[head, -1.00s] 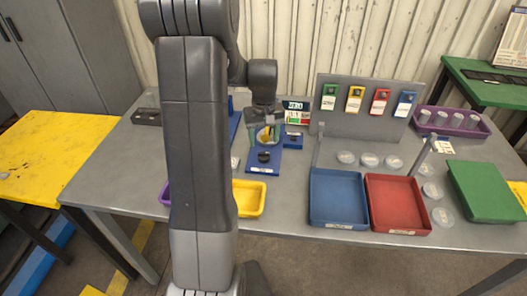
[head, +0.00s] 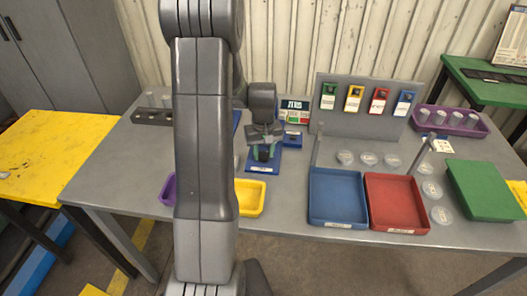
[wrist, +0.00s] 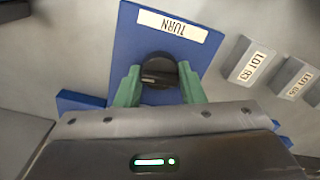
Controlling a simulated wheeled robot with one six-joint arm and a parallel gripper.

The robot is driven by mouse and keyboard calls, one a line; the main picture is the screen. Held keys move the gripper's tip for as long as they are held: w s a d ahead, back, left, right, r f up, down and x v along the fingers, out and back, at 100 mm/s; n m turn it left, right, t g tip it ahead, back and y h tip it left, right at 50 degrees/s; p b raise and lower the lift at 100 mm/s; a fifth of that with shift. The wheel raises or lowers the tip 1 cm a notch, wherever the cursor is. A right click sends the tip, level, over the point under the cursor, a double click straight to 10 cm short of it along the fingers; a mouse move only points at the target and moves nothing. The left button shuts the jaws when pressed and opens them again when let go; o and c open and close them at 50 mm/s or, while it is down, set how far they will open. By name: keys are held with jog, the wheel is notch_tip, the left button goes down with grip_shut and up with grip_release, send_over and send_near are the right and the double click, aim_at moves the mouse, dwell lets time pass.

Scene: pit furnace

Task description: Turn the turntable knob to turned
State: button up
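The black turntable knob (wrist: 158,70) sits on a blue base (wrist: 205,22) with a white label reading TURN. The base also shows in the head view (head: 262,169), with the knob partly hidden by my gripper. My gripper (wrist: 158,75) is over the base, its two green fingertips on either side of the knob. Narrow gaps seem to show between the fingertips and the knob, so it looks open around it. A ridge on the knob's top runs roughly left to right in the wrist view. My gripper (head: 264,150) hides what stands behind the knob in the head view.
Blue tray (head: 338,222) and red tray (head: 400,230) lie to the right, with clear discs behind them. A yellow bin (head: 250,212) is in front left. A small display (head: 295,104) and a grey board (head: 332,122) with coloured tags stand behind.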

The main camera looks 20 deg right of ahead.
aim_at(264, 152)
dwell(0.3)
jog(key=m+b, duration=0.1)
jog(key=m, duration=0.2)
jog(key=shift+m, duration=0.4)
jog(key=shift+m+b, duration=0.45)
jog(key=shift+m, duration=1.25)
jog(key=o, duration=1)
notch_tip(264, 152, up, 14)
jog(key=shift+f, duration=0.1)
